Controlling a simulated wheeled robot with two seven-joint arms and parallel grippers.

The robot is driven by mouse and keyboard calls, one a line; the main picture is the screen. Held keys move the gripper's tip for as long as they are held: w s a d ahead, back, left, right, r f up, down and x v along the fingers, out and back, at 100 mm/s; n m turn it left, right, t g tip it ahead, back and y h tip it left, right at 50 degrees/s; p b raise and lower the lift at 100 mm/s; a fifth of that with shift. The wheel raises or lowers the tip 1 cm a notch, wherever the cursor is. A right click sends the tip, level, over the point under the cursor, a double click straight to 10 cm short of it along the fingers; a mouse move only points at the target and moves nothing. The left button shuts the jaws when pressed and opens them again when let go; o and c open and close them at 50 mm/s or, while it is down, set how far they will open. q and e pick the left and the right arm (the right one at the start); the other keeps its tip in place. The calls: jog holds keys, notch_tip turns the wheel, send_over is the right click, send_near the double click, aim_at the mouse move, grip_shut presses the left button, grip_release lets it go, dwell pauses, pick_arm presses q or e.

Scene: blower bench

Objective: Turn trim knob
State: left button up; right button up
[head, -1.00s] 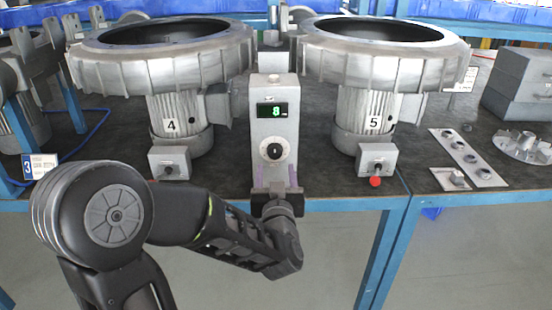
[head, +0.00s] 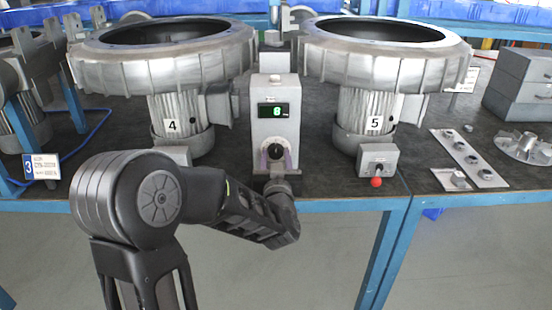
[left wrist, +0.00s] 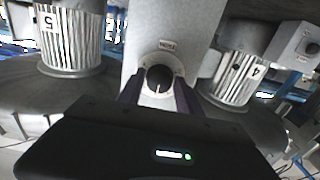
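The trim knob (head: 275,151) is a round black knob with a pale pointer line, on the front of a grey control box (head: 276,115) with a green-digit display (head: 273,111). In the left wrist view the knob (left wrist: 160,79) sits on a light dial plate, its pointer line toward the picture's bottom. My left gripper (head: 276,160) is at the box front, its purple-grey fingers on either side of the knob. In the left wrist view the gripper (left wrist: 159,88) is open, with small gaps seeming to show beside the knob; contact is unclear. My right gripper is not in view.
Blower 4 (head: 165,55) stands left of the box and blower 5 (head: 385,60) right. A metal plate with several round parts (head: 467,158) lies on the bench at right. Blue bench frame below.

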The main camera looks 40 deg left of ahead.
pick_arm(q)
grip_shut()
jog(key=shift+f, duration=0.1)
dwell(0.3)
jog(key=shift+f+n+b, duration=0.1)
jog(key=shift+n+b, duration=0.9)
jog(key=shift+b, duration=0.25)
jog(key=n+b, duration=0.9)
jog(key=b, duration=0.1)
jog(key=shift+n, duration=0.3)
jog(key=shift+n+b, duration=0.7)
jog(key=shift+n, duration=0.2)
jog(key=shift+n+b, duration=1)
jog(key=shift+n, duration=0.3)
jog(key=shift+d, duration=0.1)
jog(key=shift+r, duration=0.2)
